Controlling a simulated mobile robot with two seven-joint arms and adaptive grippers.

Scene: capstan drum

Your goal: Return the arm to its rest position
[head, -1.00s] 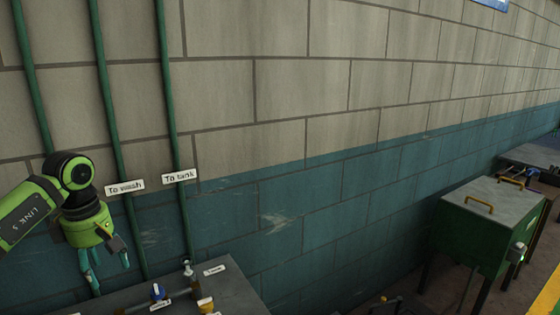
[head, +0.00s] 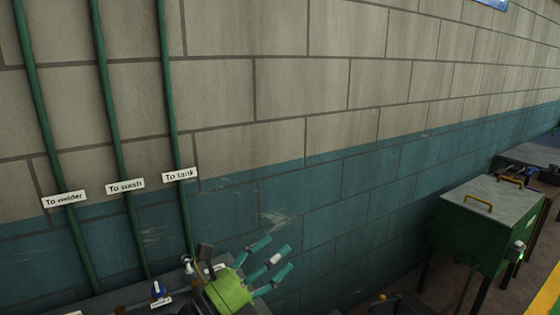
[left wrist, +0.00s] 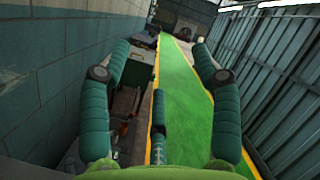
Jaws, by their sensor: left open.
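My left gripper (head: 267,263) is at the bottom middle of the head view, in front of the bench's right end. Its teal fingers are spread and point up and to the right. In the left wrist view my left gripper (left wrist: 162,92) shows its fingers wide apart with nothing between them. The green body of the gripper hides part of the bench. My right gripper is in neither view.
A bench (head: 105,301) with small valves stands at lower left against the block wall (head: 370,125). Pipes (head: 112,100) labelled "To welder", "To wash" and "To tank" run up the wall. A green cabinet (head: 474,240) stands at right. A green walkway (left wrist: 183,100) looks clear.

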